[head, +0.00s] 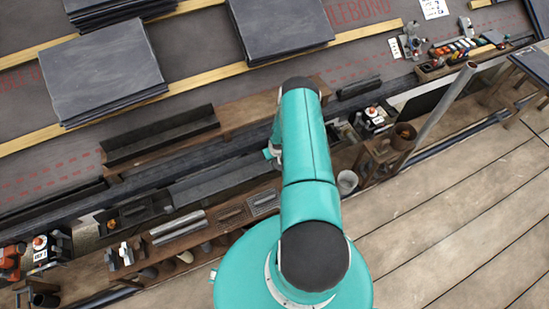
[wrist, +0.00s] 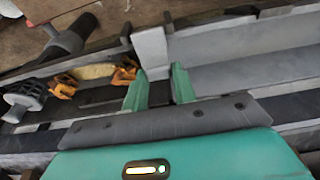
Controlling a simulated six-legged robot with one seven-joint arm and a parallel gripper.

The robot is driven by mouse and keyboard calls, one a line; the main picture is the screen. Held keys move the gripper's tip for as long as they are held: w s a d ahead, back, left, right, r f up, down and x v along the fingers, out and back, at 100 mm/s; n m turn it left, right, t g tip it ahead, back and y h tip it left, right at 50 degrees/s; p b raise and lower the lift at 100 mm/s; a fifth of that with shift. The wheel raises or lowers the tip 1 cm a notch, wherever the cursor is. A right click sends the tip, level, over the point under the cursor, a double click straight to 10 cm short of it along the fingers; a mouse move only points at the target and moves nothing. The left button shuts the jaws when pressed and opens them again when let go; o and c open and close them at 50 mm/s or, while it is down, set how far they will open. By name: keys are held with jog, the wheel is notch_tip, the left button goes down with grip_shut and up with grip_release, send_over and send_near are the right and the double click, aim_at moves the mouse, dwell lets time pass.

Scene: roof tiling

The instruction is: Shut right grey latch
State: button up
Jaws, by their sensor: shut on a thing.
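In the wrist view, the two teal fingers of my gripper (wrist: 160,90) stand on either side of the lower end of an upright light grey piece, which I take for the right grey latch (wrist: 151,48). My gripper is shut on it. The latch stands at the left end of a long grey trough. The exact contact between fingers and latch is hard to make out. In the head view, my arm hides most of the gripper and the latch; only a small teal part shows left of the arm, above the trough.
The grey trough (head: 222,186) runs along the roof edge, also in the wrist view (wrist: 240,72). Stacked dark slates (head: 102,72) lie on battens above. A grey bucket (head: 347,181) and a wooden stand (head: 378,160) are right of my arm. Orange-and-yellow gloves (wrist: 95,75) lie left of the fingers.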

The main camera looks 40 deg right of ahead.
aim_at(275, 162)
jog(key=shift+f+g, duration=0.2)
jog(key=shift+g, duration=0.2)
jog(key=o, duration=1)
jog(key=shift+w+f, duration=0.1)
notch_tip(275, 162, up, 14)
jog(key=s, duration=0.1)
jog(key=shift+s+a, duration=0.25)
jog(key=shift+s, duration=0.1)
jog(key=shift+f, duration=0.1)
